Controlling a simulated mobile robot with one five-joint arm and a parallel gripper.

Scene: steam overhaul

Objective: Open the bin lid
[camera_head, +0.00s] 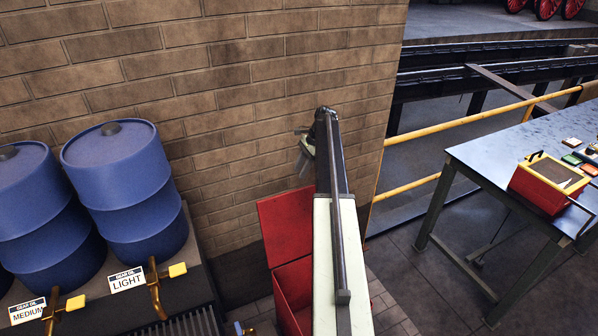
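The red bin (293,290) stands on the floor against the brick wall, low in the middle of the view. Its lid (286,224) stands raised at the back, near the wall, and part of the bin's inside shows below it. My arm crosses in front and hides the right part of the bin and lid. My gripper (303,157) is at the far end of my arm, above the lid and apart from it in the picture. It is small and partly hidden by the arm, so its finger opening is unclear. Nothing is visibly held.
Blue drums (125,190) with gear oil labels and brass taps stand on a rack at left. A blue-grey workbench (500,150) with a red box (545,190) stands at right. A yellow railing (455,123) runs behind it. Floor between bin and bench is clear.

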